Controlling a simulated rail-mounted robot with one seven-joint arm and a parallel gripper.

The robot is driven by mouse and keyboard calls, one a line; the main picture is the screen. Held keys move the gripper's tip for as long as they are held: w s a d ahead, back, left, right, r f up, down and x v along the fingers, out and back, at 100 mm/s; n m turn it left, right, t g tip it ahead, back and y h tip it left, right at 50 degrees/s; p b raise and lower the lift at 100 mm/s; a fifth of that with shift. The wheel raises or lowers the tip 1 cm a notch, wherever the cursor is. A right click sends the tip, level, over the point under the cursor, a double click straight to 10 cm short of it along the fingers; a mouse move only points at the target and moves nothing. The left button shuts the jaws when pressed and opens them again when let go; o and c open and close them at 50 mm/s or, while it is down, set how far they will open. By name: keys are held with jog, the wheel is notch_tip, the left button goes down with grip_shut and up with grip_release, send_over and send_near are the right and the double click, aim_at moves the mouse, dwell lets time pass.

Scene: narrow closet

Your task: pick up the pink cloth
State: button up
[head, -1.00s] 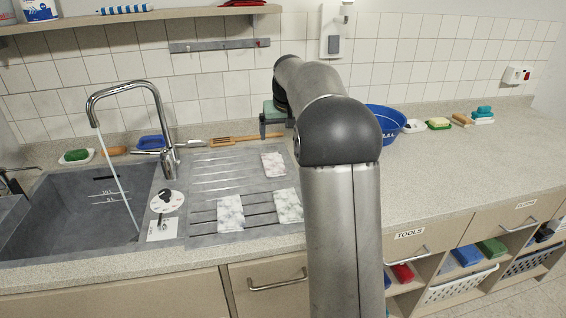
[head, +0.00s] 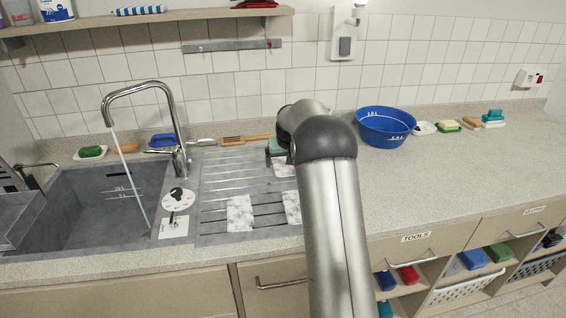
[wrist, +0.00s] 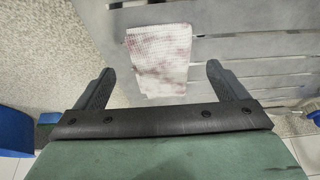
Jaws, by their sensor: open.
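A pale cloth with pinkish-red blotches (wrist: 160,62) lies flat on the grey ribbed drainboard (wrist: 240,50). In the head view the same pink-tinged cloth (head: 284,170) is partly hidden by my arm and gripper. My gripper (wrist: 158,74) is open and empty, its two dark fingers standing apart on either side of the cloth's near end in the wrist view. In the head view my gripper (head: 276,151) is beside and over the cloth's back edge. I cannot tell whether the fingers touch the drainboard.
Two grey-and-white cloths (head: 240,213) (head: 292,207) lie nearer the front of the drainboard. Left is a sink (head: 90,205) with a running tap (head: 172,120). A wooden-handled brush (head: 246,140) lies behind; a blue basin (head: 385,127) stands right. The right counter is largely clear.

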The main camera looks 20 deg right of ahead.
jog(key=shift+x, duration=1.1)
jog(key=c, duration=1.1)
